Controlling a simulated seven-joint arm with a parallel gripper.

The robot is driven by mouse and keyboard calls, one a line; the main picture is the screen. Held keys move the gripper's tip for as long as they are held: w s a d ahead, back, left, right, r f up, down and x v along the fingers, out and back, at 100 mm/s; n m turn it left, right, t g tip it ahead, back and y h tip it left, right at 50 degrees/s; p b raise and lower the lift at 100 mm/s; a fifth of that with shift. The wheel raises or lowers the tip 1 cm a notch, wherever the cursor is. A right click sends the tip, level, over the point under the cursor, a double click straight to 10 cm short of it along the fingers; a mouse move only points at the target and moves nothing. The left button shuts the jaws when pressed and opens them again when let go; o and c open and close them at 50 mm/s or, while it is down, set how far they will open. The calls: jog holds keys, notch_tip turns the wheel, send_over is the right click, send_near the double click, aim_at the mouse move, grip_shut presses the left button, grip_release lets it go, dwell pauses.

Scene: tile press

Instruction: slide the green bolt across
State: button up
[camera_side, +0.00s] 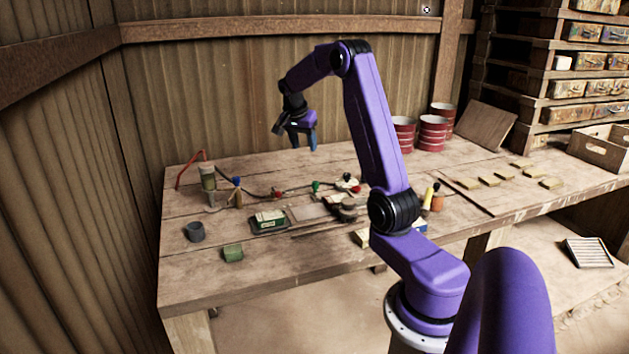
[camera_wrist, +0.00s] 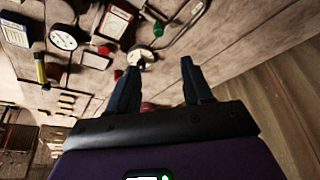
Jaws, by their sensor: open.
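A small green knob (camera_side: 316,186), which looks like the green bolt's handle, stands on the table behind the flat press parts. It also shows in the wrist view (camera_wrist: 158,29), beyond my fingertips near the top, beside a thin rod. My gripper (camera_side: 304,143) is up in the air above the back of the table, well above the knob and apart from it. Its two blue fingers are spread with nothing between them in the wrist view (camera_wrist: 160,66). The bolt's body is too small to make out.
A red knob (camera_side: 278,194) and a blue knob (camera_side: 237,180) stand left of the green one. A white dial (camera_wrist: 64,37) lies nearby. A green block (camera_side: 233,253) and grey cup (camera_side: 195,232) sit at the front left. Red-banded cans (camera_side: 433,133) stand at the back right.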

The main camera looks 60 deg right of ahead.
send_near(315, 182)
jog(key=x, duration=0.8)
jog(key=shift+d+f, duration=0.15)
jog(key=shift+f, duration=0.15)
grip_shut()
